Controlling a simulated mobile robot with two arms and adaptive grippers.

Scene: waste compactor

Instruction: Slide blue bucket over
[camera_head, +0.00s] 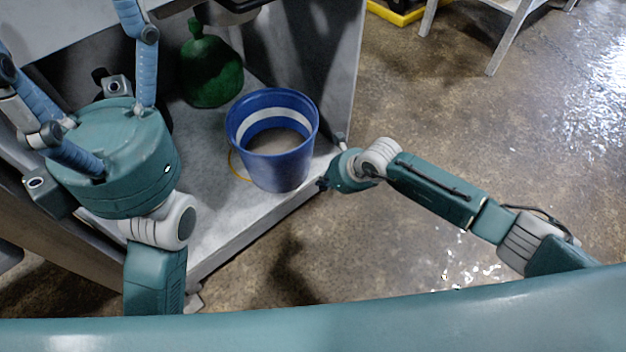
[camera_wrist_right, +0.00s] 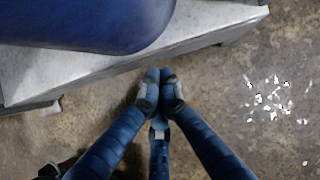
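The blue bucket (camera_head: 279,165), with a white band and a yellow handle, stands upright on a grey shelf (camera_head: 215,238) near its front edge. In the right wrist view the bucket (camera_wrist_right: 95,22) fills the upper left. My right gripper (camera_head: 322,184) is just right of the bucket's lower side. Its fingertips (camera_wrist_right: 160,84) are together with nothing between them, apart from the bucket and just off the shelf edge. My left gripper (camera_head: 85,85) is at the left, its blue fingers spread wide and empty, away from the bucket.
A green rounded container (camera_head: 210,70) stands behind the bucket, farther in. A grey upright panel (camera_head: 335,65) bounds the shelf at the right. The wet floor (camera_head: 430,110) to the right is open, with a table leg (camera_head: 508,40) at the back.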

